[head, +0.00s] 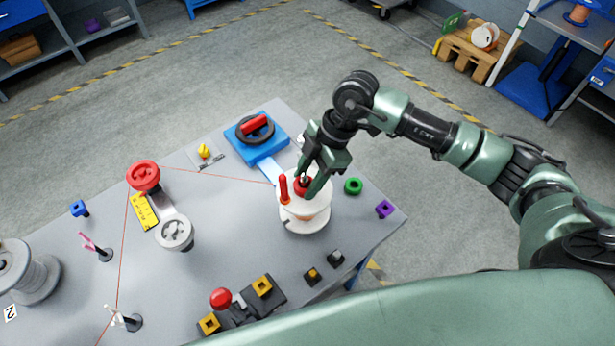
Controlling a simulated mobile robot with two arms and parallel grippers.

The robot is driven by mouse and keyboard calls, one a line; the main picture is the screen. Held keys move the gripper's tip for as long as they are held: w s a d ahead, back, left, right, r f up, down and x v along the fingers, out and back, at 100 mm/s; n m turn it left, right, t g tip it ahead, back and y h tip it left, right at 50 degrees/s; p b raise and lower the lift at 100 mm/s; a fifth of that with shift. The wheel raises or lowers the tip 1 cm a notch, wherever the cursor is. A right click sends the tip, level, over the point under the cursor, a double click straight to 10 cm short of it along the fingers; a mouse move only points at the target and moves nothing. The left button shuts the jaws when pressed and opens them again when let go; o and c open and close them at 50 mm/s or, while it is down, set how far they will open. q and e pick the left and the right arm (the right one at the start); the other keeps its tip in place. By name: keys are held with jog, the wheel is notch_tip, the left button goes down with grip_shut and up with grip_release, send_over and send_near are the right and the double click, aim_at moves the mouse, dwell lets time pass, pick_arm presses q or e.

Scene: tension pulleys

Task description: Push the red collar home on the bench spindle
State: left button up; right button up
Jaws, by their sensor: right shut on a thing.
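The bench spindle carries a white spool (304,217) near the right end of the grey bench. The red collar (301,189) is on top of the spool, around the spindle tip. My right gripper (309,183) reaches down from above and is shut on the red collar; its fingers hide part of it. I cannot tell whether the collar is fully seated. A red upright handle (284,189) stands at the spool's left side. My left gripper is not in view.
A blue block with a black ring (255,131) stands behind the spool. A red pulley (143,176) and a grey pulley (174,233) stand left, with a thin red line across the bench.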

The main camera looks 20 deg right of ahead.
jog(key=shift+s+f, duration=0.15)
jog(key=shift+f, duration=0.05)
jog(key=o, duration=1.4)
jog(key=shift+o, duration=0.2)
jog(key=shift+r, duration=0.15)
jog(key=shift+w+d+r, duration=0.2)
jog(key=shift+r, duration=0.1)
jog(key=b+v, duration=0.1)
jog(key=v, duration=0.6)
